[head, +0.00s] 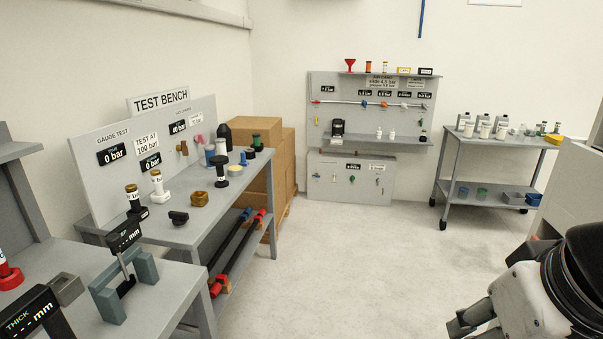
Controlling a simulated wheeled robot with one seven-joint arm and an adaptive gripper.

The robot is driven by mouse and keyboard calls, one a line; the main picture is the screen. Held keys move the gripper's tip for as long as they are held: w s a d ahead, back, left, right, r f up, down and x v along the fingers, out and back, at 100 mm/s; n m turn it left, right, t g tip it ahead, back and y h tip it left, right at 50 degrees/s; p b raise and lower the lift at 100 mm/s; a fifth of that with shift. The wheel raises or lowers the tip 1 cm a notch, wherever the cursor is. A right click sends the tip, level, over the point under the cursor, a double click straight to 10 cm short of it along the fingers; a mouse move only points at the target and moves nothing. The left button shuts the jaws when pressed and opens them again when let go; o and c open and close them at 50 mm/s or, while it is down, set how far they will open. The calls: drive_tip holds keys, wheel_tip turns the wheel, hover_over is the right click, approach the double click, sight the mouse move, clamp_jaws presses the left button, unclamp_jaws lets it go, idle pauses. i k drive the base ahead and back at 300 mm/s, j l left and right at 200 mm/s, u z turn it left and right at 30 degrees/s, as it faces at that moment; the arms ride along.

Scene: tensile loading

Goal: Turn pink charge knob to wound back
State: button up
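I cannot make out a pink charge knob for certain. A small pinkish thing (197,140) shows near the right end of the test bench's back panel, too small to identify. On the far wall panel (380,85), several small coloured fittings sit along a rail, and none is clearly a pink knob. My gripper (466,324) is at the lower right, over the floor and far from both benches. It is partly cut off by the frame, and its fingertips do not show clearly enough to tell whether they are apart.
The test bench (226,190) runs along the left, with bottles and fittings on top. A nearer grey table (160,318) holds gauges. Cardboard boxes (284,160) stand behind the bench. A wheeled cart (490,165) stands at the right. The floor (345,260) between is clear.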

sight(198, 138)
drive_tip(key=i, duration=0.65)
drive_tip(key=i+l+u, duration=0.15)
drive_tip(key=i, duration=0.5)
drive_tip(key=i+l, duration=0.1)
drive_tip(key=i, duration=0.55)
drive_tip(key=i+l+u, duration=0.1)
drive_tip(key=i+u, duration=0.15)
drive_tip(key=i, duration=0.15)
drive_tip(key=i+l+u, duration=0.15)
drive_tip(key=i+u, duration=0.15)
drive_tip(key=i+l+u, duration=0.25)
drive_tip(key=i+l, duration=0.05)
drive_tip(key=i, duration=0.15)
